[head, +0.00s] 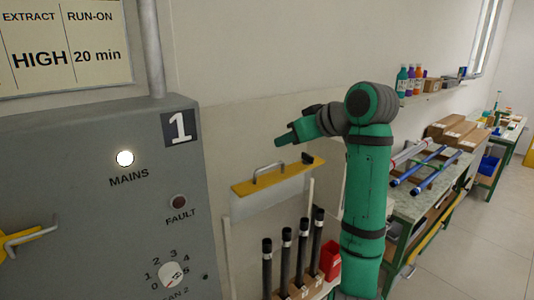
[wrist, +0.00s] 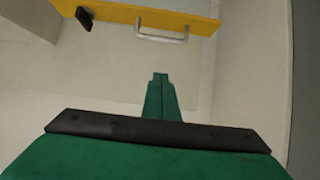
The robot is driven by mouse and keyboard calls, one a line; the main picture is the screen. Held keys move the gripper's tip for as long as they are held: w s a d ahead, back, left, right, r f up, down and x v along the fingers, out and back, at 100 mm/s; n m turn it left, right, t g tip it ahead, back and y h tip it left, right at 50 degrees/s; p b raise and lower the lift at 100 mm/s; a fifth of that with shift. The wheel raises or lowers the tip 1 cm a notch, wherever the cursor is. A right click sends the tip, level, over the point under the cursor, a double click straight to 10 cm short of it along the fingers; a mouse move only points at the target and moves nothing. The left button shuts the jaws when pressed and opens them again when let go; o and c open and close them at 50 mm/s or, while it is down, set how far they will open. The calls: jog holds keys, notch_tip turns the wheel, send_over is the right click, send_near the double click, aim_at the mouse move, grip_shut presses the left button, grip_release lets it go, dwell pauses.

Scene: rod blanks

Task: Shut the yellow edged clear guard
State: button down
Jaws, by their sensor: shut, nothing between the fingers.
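The clear guard (head: 268,198) has a yellow edge (head: 250,186) along its top and a grey bar handle (head: 268,174). It is on the wall in the middle of the head view, right of the grey cabinet. In the wrist view the yellow edge (wrist: 120,13) crosses the top, with the handle (wrist: 162,36) hanging below it. My gripper (head: 278,141) is shut and empty. In the head view it shows above the handle, apart from it. In the wrist view the green fingers (wrist: 160,78) point toward the handle with a gap between.
A grey cabinet (head: 90,210) with a lit MAINS lamp (head: 125,158) fills the left. Several dark rods (head: 303,250) stand below the guard, next to a red bin (head: 330,260). A bench (head: 440,185) with coloured rods and boxes stands at the right. Floor is clear at far right.

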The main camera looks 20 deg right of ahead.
send_over(271, 181)
jog(key=w+a, duration=0.1)
jog(key=w, duration=0.2)
jog(key=f, duration=0.4)
jog(key=shift+s+f, duration=0.2)
jog(key=shift+f, duration=0.15)
jog(key=shift+s+d+f, duration=0.2)
jog(key=shift+s+f, duration=0.2)
jog(key=shift+f, duration=0.1)
jog(key=shift+s+d+f, duration=0.2)
jog(key=shift+s+f, duration=0.15)
jog(key=shift+f, duration=0.1)
jog(key=shift+s+d+f, duration=0.1)
jog(key=shift+s+f, duration=0.35)
jog(key=shift+s, duration=0.05)
